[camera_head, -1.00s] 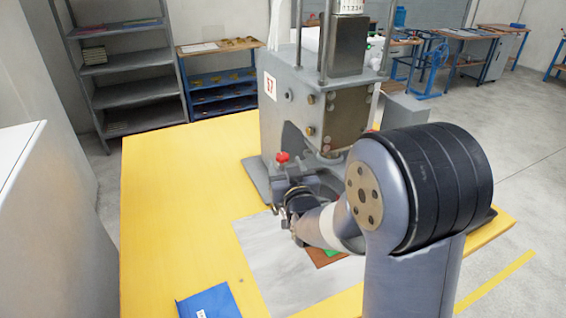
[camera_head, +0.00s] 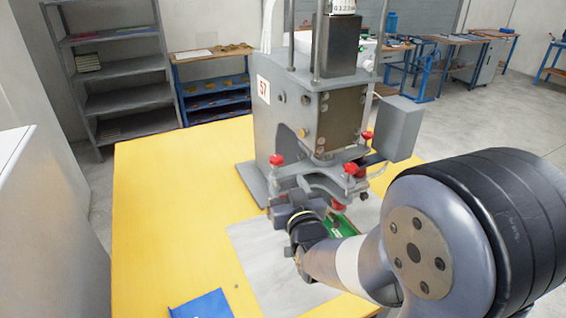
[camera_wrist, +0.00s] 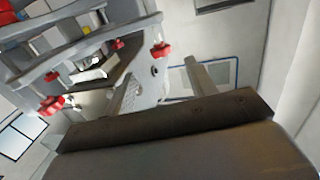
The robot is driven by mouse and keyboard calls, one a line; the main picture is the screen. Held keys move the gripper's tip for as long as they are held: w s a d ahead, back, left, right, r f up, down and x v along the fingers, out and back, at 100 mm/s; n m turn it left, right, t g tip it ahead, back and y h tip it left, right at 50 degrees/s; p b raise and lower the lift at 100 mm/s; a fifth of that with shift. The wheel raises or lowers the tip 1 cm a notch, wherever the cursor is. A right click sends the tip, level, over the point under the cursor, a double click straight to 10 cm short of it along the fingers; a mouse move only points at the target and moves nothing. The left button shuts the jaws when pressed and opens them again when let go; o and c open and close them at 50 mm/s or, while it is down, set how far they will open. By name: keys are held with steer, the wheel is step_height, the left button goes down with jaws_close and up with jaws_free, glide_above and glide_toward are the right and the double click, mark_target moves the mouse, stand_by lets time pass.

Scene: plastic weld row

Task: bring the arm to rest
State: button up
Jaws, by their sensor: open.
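My gripper (camera_wrist: 163,82) shows in the wrist view with its two fingers apart and nothing between them. In the head view, my arm reaches from the lower right towards the front of the grey press (camera_head: 275,125), and my wrist hides most of the gripper. The wrist end is beside the press's grey clamp plate with red knobs (camera_head: 335,183); I cannot tell whether they touch. The wrist view also shows red knobs (camera_wrist: 160,50) and grey bars close by on the left.
The press stands on a yellow table (camera_head: 165,210). A grey mat (camera_head: 265,265), a green piece (camera_head: 343,226) and a blue folder (camera_head: 203,304) lie in front. A grey box (camera_head: 397,128) hangs at the press's right. The table's left side is clear. Shelves (camera_head: 120,60) stand behind.

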mark_target(278, 166)
steer(key=w+p, duration=0.1)
steer(key=w, duration=0.2)
steer(key=w+a, duration=0.1)
steer(key=w, duration=0.3)
steer(key=w+a+p, duration=0.1)
steer(key=w, duration=0.2)
steer(key=shift+w+p, duration=0.2)
steer(key=shift+p, duration=0.15)
steer(key=shift+w, duration=0.1)
steer(key=shift+y+p, duration=0.3)
steer(key=shift+p, duration=0.15)
steer(key=shift+n, duration=0.3)
steer(key=shift+a+f+b, duration=0.1)
steer(key=shift+f+b, duration=0.05)
steer(key=shift+b, duration=0.4)
